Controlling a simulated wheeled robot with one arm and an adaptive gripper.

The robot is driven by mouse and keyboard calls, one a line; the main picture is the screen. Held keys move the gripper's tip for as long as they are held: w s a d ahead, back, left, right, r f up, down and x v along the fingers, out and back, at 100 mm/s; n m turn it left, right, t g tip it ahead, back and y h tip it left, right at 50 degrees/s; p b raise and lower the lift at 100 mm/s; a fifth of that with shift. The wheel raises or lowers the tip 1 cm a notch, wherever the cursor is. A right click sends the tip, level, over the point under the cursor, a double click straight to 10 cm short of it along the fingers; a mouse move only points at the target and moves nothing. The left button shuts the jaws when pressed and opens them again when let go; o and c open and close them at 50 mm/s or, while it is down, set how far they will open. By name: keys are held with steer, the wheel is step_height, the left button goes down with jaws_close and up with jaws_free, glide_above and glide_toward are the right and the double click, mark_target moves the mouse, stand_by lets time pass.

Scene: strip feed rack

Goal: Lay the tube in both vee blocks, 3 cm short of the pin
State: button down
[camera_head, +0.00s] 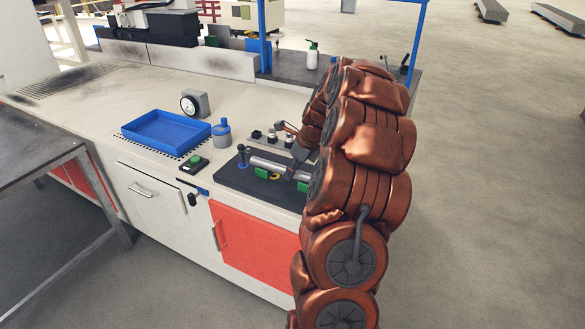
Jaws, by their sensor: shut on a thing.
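The tube (268,165) is a silver-grey rod above the dark plate (232,180) on the bench. My gripper (292,173) is shut on it near the middle, coming down from the upper right. One green vee block (262,173) shows just below the tube's left half. A second green block (302,187) shows to the right, partly hidden by my arm. I cannot tell whether the tube touches the blocks. A dark upright post with a round top (242,151), perhaps the pin, stands near the tube's left end. The tube's right end is hidden by my arm.
A yellow piece (275,177) lies between the green blocks. A blue tray (167,132), a blue-grey bottle (221,132), a dial gauge (190,104) and a green button box (195,164) stand to the left. Several small fittings (272,137) stand behind the plate.

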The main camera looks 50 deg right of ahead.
steer(key=c, duration=0.8)
jaws_free()
steer(key=shift+f, duration=0.15)
steer(key=shift+c, duration=0.2)
